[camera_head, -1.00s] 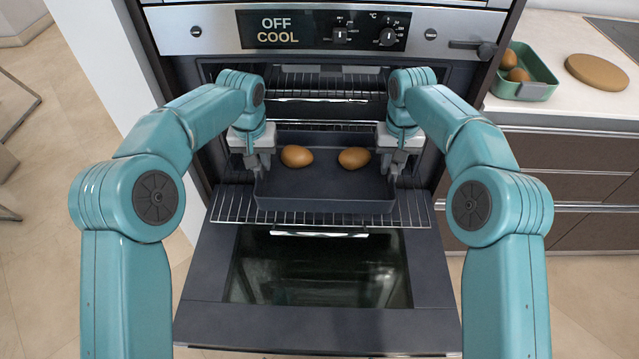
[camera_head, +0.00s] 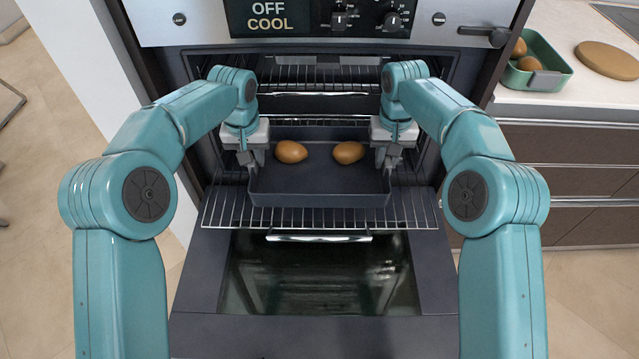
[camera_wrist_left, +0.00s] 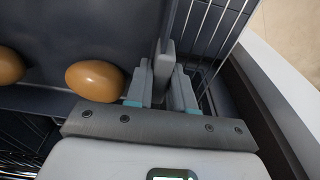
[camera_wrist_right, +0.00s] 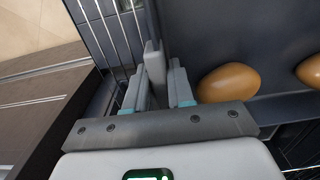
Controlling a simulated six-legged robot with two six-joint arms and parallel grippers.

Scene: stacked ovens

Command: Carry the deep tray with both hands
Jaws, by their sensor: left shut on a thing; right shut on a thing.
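The dark deep tray (camera_head: 318,190) sits at the wire rack in the oven mouth, with two brown eggs in it, a left egg (camera_head: 291,152) and a right egg (camera_head: 348,153). I cannot tell whether the tray touches the rack. My left gripper (camera_head: 248,163) is shut on the tray's left side; the left wrist view shows the fingers (camera_wrist_left: 165,75) around an upright grip of the tray. My right gripper (camera_head: 388,161) is shut on the right side, and the right wrist view shows its fingers (camera_wrist_right: 156,75) around the matching grip.
The wire rack (camera_head: 420,205) sticks out above the lowered oven door (camera_head: 195,270). The panel (camera_head: 300,17) reads OFF and COOL. On the right counter are a green tray (camera_head: 545,82) with eggs and a round wooden board (camera_head: 607,60).

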